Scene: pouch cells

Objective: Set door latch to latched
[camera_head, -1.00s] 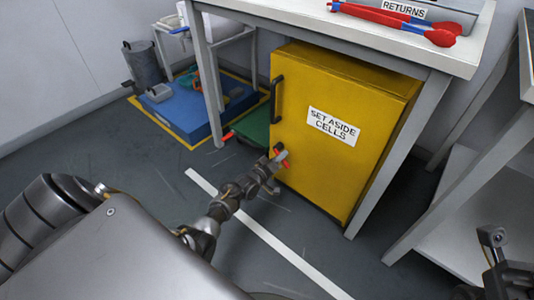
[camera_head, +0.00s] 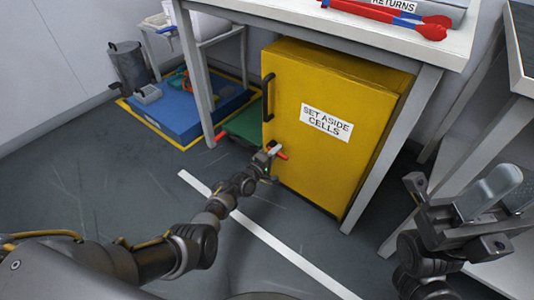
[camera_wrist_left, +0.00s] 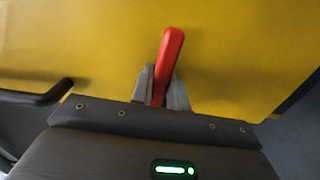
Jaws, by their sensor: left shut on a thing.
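The yellow cabinet (camera_head: 325,130) has a closed-looking front door with a label reading "SET ASIDE CELLS". Its red door latch (camera_head: 281,153) sits low near the door's left edge. My left gripper (camera_head: 270,154) is at the latch, shut on it. In the left wrist view the red latch lever (camera_wrist_left: 168,60) stands up between the grey fingertips (camera_wrist_left: 163,90), tilted slightly right, its upper end sticking out past them. The latch's base is hidden by the gripper. My right gripper (camera_head: 490,205) is raised at the right, away from the cabinet; its jaw opening is unclear.
A black door handle (camera_head: 268,97) is above the latch; a dark bar (camera_wrist_left: 40,95) shows at left in the wrist view. The white table (camera_head: 340,30) stands over the cabinet, its leg (camera_head: 198,80) to the left. A blue platform (camera_head: 180,110) lies behind. Floor in front is clear.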

